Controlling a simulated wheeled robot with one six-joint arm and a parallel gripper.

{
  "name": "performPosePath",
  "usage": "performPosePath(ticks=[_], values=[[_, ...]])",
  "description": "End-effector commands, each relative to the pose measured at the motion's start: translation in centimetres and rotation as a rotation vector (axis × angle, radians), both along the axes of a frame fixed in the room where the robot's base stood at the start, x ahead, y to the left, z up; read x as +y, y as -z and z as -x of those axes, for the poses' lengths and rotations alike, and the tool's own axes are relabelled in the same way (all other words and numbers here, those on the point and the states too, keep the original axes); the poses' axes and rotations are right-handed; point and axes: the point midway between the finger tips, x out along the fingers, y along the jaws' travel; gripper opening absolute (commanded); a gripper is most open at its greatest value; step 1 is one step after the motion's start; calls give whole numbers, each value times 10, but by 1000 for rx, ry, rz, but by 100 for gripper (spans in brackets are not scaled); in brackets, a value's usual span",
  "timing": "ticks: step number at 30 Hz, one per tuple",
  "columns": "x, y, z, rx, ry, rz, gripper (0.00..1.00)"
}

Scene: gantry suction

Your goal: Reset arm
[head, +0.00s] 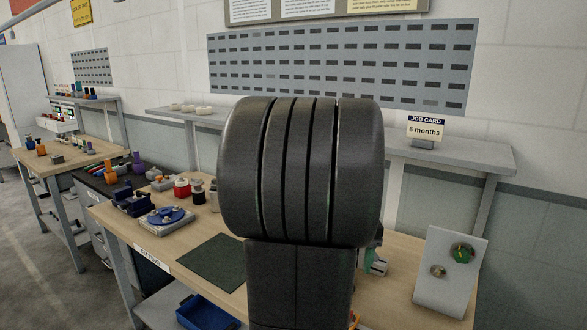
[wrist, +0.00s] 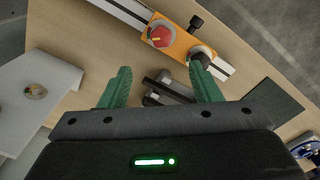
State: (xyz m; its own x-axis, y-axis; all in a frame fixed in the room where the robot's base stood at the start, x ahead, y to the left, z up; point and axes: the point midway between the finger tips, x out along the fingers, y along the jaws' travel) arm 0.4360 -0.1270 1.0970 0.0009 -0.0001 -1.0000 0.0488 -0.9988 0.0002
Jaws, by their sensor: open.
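My gripper (wrist: 160,85) shows in the wrist view with two green fingers spread apart and nothing between the tips. It hangs over a wooden workbench. Below and between the fingers lie dark and grey metal pieces (wrist: 168,90). In the head view my own dark arm fills the middle and hides most of the gripper and part of the bench (head: 405,262).
An orange clamp with a red knob (wrist: 161,37) sits on a rail beyond the fingers. A grey panel with knobs (head: 450,270) stands at the bench's right. A dark green mat (head: 210,262), a blue fixture (head: 166,216) and a blue bin (head: 203,314) are left of my arm.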

Motion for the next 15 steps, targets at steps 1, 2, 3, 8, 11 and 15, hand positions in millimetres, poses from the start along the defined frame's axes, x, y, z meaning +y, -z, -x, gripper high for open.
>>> performPosePath(ticks=[1,2,3,8,11,15], values=[[0,8,0,5,1,-1,57],[0,12,1,6,1,-1,57],[-1,16,0,4,1,-1,57],[-1,28,0,2,2,-1,57],[-1,30,0,2,2,-1,57],[-1,31,0,1,2,-1,57]])
